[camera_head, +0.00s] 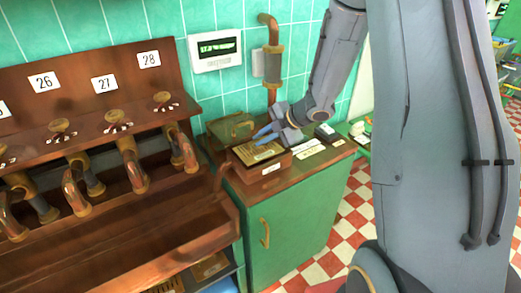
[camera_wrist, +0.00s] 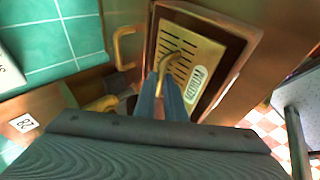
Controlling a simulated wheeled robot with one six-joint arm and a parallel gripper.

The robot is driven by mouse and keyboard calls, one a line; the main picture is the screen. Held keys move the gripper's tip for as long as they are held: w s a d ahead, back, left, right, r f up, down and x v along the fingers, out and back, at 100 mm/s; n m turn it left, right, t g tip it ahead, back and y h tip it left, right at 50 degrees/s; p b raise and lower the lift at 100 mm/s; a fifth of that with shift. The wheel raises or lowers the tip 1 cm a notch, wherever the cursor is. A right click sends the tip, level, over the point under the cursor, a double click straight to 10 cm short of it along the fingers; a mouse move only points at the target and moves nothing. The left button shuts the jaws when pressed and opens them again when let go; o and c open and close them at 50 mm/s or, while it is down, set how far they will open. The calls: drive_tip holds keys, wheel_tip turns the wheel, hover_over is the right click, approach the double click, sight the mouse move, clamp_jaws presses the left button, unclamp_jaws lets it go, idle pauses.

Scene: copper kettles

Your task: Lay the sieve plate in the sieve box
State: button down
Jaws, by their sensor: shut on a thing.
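The sieve plate (camera_wrist: 200,51) is a brass plate with dark slots, a curved handle and a white label. My gripper (camera_wrist: 167,88), with blue fingers, is shut on the handle. The sieve box (camera_wrist: 241,57) is an open wooden box around the plate in the wrist view, with a dark gap at the plate's right. In the head view the plate (camera_head: 258,152) shows at the mouth of the box (camera_head: 269,170), below my gripper (camera_head: 266,136). I cannot tell whether the plate touches the box floor.
The box stands on a wooden-topped green cabinet (camera_head: 283,227). A green case with a brass handle (camera_head: 230,131) stands behind it. White cards (camera_head: 309,149) and a small dark device (camera_head: 326,132) lie to the right. A numbered wooden rack (camera_head: 95,95) with copper spouts fills the left.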

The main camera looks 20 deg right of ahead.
sight(261, 150)
drive_tip(key=shift+f+p, duration=0.35)
drive_tip(key=shift+f, duration=1.95)
drive_tip(key=c, duration=1.8)
unclamp_jaws()
